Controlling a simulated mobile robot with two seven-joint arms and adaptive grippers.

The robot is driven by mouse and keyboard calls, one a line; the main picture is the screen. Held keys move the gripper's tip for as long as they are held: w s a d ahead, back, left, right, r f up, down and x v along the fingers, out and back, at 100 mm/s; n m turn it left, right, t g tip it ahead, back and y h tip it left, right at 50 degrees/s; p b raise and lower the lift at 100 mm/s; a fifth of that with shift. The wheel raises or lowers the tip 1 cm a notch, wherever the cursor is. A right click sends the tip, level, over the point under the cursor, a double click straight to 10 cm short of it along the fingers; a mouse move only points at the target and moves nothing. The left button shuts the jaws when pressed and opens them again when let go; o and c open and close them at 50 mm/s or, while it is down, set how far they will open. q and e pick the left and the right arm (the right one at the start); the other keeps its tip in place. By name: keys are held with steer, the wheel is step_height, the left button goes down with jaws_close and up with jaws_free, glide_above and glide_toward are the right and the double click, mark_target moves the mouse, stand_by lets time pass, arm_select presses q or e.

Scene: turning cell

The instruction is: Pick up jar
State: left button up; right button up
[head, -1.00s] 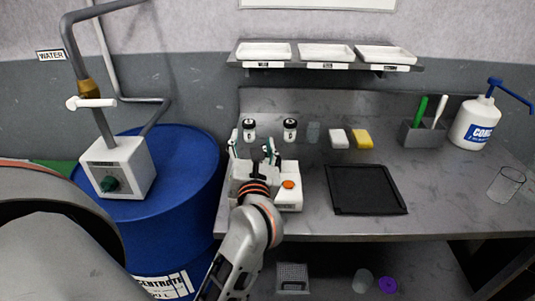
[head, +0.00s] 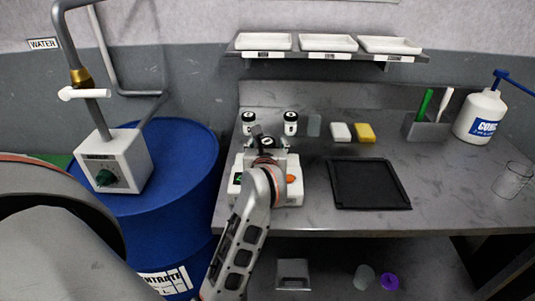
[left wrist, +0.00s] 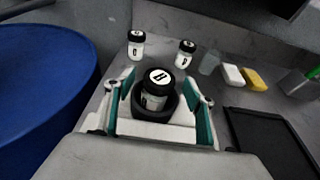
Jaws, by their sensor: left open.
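A jar (left wrist: 157,90) with a black lid marked with a dark letter on white stands upright in a black round holder (left wrist: 170,108) in the left wrist view. Its lid shows partly in the head view (head: 267,141). My left gripper (left wrist: 155,98) is open, with one teal-padded finger on each side of the jar; I cannot tell whether they touch it. In the head view the left gripper (head: 264,157) is over the white device (head: 291,195). Two similar jars, left (head: 248,123) and right (head: 290,123), stand behind it. My right gripper is not in view.
A black tray (head: 368,185), white block (head: 340,132) and yellow block (head: 365,133) lie on the grey bench. A clear cup (head: 513,178) and pump bottle (head: 480,118) are at right. A blue drum (head: 178,180) stands at left. A shelf (head: 328,54) with white trays hangs above.

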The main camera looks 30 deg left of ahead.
arm_select(q)
steer(key=shift+w+a, duration=0.25)
steer(key=shift+w, duration=0.05)
steer(key=shift+c, duration=0.3)
steer(key=c, duration=1.3)
